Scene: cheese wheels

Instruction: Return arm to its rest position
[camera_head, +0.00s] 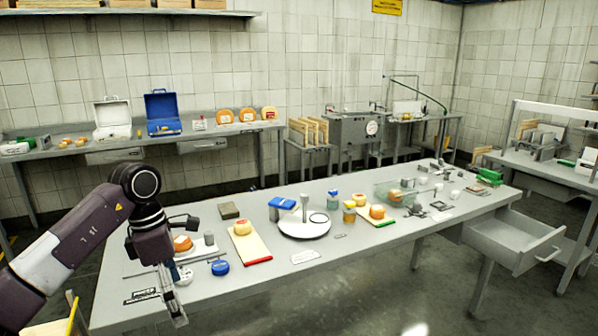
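My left arm comes in from the left, bent at a dark elbow joint. Its gripper (173,298) points down at the near left end of the long grey table (330,262). The fingers are seen nearly edge-on, so I cannot tell whether they are open or shut. Nothing is clearly visible between them. A small white item (185,276) shows just behind the fingers; I cannot tell whether they touch it. An orange cheese wheel (182,243) lies beside the wrist, partly hidden. My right gripper is not in view.
A blue round item (220,267), a red-ended board (249,254) with cheese and a white round plate with a post (304,229) stand to the gripper's right. A drawer (515,240) hangs open at the table's right. The table's front edge is mostly clear.

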